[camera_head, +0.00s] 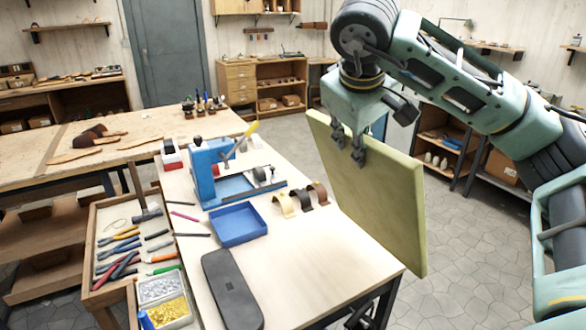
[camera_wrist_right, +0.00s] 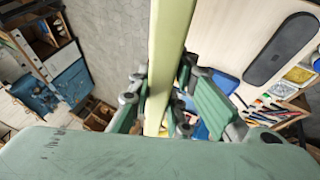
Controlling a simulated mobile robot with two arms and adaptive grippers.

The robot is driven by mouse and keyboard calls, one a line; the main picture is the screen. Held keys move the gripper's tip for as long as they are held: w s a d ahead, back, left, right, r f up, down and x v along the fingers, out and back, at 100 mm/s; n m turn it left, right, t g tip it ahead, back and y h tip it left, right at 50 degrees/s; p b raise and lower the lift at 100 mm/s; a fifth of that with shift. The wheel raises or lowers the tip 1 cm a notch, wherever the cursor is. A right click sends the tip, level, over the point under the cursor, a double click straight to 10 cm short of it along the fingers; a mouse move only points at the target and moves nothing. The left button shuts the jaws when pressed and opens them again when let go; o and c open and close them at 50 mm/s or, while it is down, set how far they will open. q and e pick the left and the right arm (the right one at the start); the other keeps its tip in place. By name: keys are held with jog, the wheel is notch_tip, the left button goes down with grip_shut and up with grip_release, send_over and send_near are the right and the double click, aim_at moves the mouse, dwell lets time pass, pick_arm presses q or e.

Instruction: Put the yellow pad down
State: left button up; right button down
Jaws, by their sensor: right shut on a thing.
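The yellow pad (camera_head: 375,195) is a large, flat, pale yellow-green board. My right gripper (camera_head: 356,150) is shut on its upper edge and holds it upright, tilted, at the right side of the light wooden table (camera_head: 315,245). In the head view the pad hides part of the table's right edge; I cannot tell whether it touches the table. In the right wrist view the pad (camera_wrist_right: 172,60) runs edge-on between the two fingers of my right gripper (camera_wrist_right: 160,105). My left gripper is not in view.
On the table are a blue press (camera_head: 208,172), a blue tray (camera_head: 238,224), several curved straps (camera_head: 302,199) and a dark sole-shaped piece (camera_head: 232,288). A tool tray (camera_head: 93,240) stands along its left side. The table's front right part is bare. Grey floor (camera_head: 465,240) lies to the right.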

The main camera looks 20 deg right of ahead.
jog(key=shift+w+r, duration=0.15)
jog(key=shift+w+a, duration=0.15)
jog(key=shift+w, duration=0.05)
jog(key=w+a+f+p, duration=0.2)
jog(key=w+f+p, duration=0.2)
jog(key=w+f, duration=0.6)
jog(key=shift+w+a+f+p, duration=0.15)
jog(key=shift+w+f+p, duration=0.1)
jog(key=shift+w+p, duration=0.15)
jog(key=c, duration=2.1)
grip_release()
jog(key=shift+s+f, duration=0.15)
jog(key=shift+f, duration=0.25)
jog(key=o, duration=0.5)
jog(key=shift+s+a+r, duration=0.1)
jog(key=shift+a+r, duration=0.05)
jog(key=shift+a, duration=0.05)
jog(key=shift+c, duration=0.2)
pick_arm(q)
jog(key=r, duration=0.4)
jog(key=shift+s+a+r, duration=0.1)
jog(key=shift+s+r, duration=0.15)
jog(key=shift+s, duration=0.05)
